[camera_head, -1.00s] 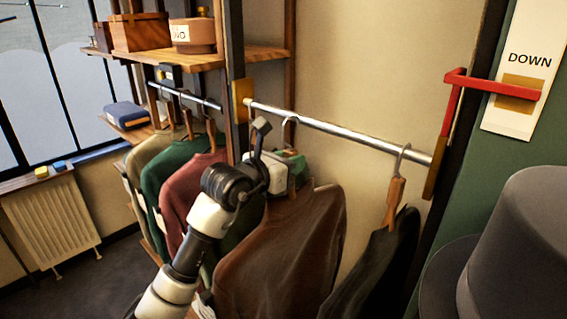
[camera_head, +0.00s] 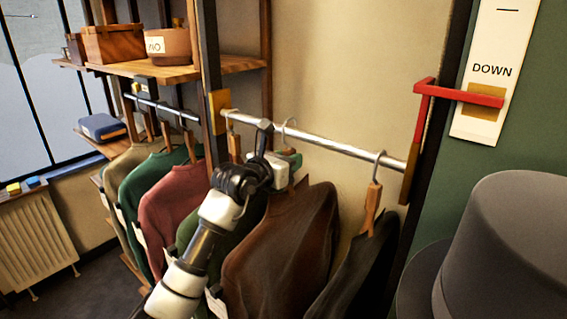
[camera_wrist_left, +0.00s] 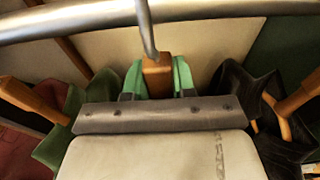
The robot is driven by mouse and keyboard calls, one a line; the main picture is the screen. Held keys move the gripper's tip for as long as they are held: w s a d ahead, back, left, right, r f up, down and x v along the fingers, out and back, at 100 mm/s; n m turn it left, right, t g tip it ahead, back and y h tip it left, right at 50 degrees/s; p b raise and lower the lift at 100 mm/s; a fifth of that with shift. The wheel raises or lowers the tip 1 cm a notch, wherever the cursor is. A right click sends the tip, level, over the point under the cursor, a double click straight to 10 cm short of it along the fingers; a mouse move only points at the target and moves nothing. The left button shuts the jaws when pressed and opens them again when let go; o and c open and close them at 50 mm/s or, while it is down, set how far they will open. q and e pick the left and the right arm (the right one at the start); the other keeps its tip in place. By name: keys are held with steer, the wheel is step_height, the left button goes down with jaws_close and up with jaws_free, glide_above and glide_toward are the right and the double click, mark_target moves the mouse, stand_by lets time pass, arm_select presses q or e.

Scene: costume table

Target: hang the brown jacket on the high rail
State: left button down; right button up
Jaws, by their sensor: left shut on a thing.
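The brown jacket (camera_head: 285,240) hangs below my left gripper (camera_head: 286,168) in the head view. The gripper is shut on the wooden neck of its hanger (camera_wrist_left: 158,75), between green finger pads. The hanger's metal hook (camera_head: 288,128) crosses the near steel rail (camera_head: 335,145), its curved top showing above the bar. In the left wrist view the hook passes in front of the rail (camera_wrist_left: 230,10); I cannot tell whether it bears on it. My right gripper is not in view.
A dark jacket (camera_head: 362,262) hangs right of the brown one on the same rail. A wooden hanger (camera_head: 235,147) is at its left end. Several jackets hang on the rail behind (camera_head: 160,105). A red lever (camera_head: 455,93) sits at a "DOWN" label; a grey top hat (camera_head: 500,240) stands at right.

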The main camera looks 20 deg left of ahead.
arm_select(q)
steer(key=shift+w+d+r, duration=0.2)
steer(key=shift+w+r, duration=0.05)
steer(key=shift+w, duration=0.35)
steer(key=shift+w+d+f, duration=0.1)
steer(key=shift+w+f, duration=0.1)
steer(key=shift+f, duration=0.05)
steer(key=shift+f+b, duration=0.6)
steer(key=shift+b, duration=0.05)
